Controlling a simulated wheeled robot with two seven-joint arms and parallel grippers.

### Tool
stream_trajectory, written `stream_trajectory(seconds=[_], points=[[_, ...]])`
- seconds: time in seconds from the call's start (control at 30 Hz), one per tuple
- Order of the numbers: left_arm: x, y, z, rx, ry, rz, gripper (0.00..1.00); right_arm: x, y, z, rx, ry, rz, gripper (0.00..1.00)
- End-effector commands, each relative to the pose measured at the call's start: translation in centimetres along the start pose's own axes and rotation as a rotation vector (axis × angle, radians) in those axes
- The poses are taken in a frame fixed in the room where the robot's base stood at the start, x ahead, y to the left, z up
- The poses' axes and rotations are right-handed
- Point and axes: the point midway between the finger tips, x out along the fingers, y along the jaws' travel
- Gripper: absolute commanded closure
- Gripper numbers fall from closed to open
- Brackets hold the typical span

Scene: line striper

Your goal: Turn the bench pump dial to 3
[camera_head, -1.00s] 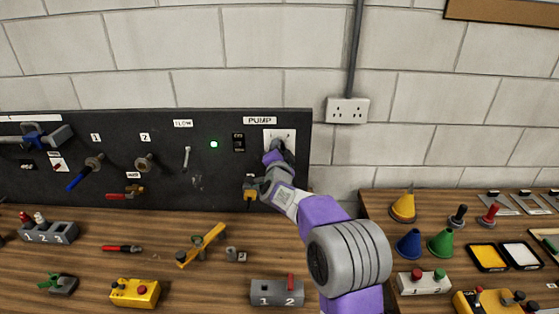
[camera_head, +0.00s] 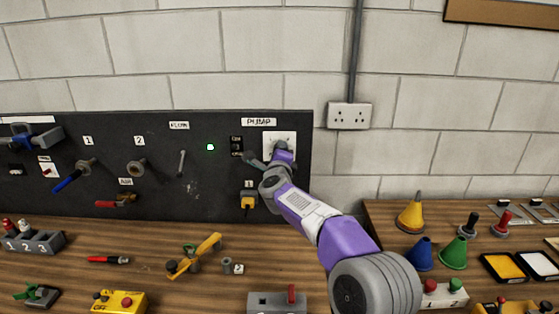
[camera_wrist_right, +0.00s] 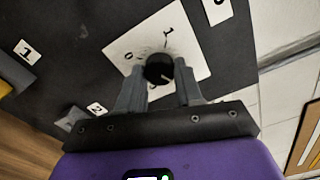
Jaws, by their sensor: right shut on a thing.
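The pump dial is a small round black knob (camera_wrist_right: 158,68) on a white plate (camera_wrist_right: 150,42) with printed marks, 0 and 1 among them, in the right wrist view. A pale line on the knob points toward the lower right of that view; the number it points at cannot be read. My right gripper (camera_wrist_right: 160,75) is shut on the knob, a finger on each side. In the head view the plate (camera_head: 291,137) sits under the PUMP label (camera_head: 259,122), and my right gripper (camera_head: 282,146) covers most of the knob. My left gripper is not in view.
A black switch (camera_head: 236,146) and a green light (camera_head: 211,147) are left of the plate. A yellow-bodied part (camera_head: 248,200) hangs below it. The bench holds a yellow-handled tool (camera_head: 208,248) and a grey box with a red lever (camera_head: 275,301). A wall socket (camera_head: 349,116) is at right.

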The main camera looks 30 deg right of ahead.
Motion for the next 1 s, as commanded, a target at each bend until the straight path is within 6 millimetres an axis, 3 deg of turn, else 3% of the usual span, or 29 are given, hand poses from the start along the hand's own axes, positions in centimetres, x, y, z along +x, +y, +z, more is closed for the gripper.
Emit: stream_trajectory(seconds=[1.0], points=[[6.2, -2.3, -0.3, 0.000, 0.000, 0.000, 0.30, 0.0, -0.1, 0.0, 0.953, -0.004, -0.003, 0.95]])
